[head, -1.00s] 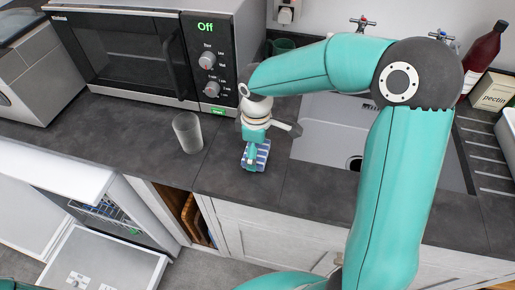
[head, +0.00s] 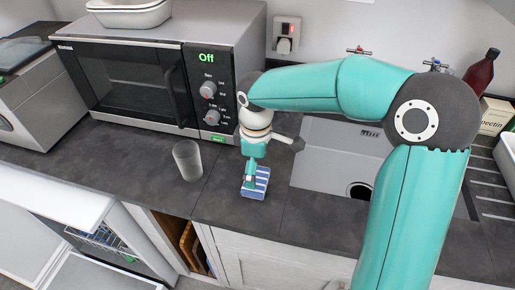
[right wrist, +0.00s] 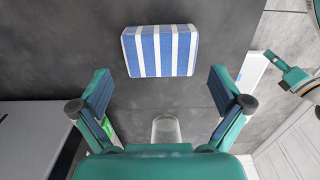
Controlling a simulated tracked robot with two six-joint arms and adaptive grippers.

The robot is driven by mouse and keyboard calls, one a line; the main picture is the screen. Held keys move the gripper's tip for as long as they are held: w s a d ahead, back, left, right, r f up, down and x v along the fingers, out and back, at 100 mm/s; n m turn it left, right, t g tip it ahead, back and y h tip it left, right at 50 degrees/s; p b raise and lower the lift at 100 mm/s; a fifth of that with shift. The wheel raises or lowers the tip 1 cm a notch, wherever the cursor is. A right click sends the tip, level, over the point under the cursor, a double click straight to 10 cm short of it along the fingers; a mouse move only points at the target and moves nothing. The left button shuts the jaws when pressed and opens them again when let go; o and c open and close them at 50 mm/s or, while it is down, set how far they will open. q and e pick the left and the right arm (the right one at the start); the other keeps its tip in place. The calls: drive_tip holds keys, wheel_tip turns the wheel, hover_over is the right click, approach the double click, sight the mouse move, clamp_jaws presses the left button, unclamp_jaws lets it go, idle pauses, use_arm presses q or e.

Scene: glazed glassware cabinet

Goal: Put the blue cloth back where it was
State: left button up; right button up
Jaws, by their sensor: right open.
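The blue-and-white striped cloth (head: 263,181), a flat folded block, lies on the dark worktop (head: 226,196) between the glass and the sink. In the right wrist view the whole cloth (right wrist: 160,50) shows beyond the fingertips. My right gripper (head: 250,182) points down over the cloth and hides part of it in the head view. In the right wrist view this gripper (right wrist: 160,78) is open and empty, its fingers wide apart with the cloth clear of both.
A clear glass (head: 187,160) stands left of the cloth; it also shows in the right wrist view (right wrist: 166,130). The microwave (head: 130,85) is behind it, the sink (head: 325,165) to the right. The worktop's front edge is close to the cloth.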

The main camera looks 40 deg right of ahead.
sight(257, 178)
wheel_tip(257, 178, up, 7)
drive_tip(key=shift+r, duration=0.15)
idle(0.6)
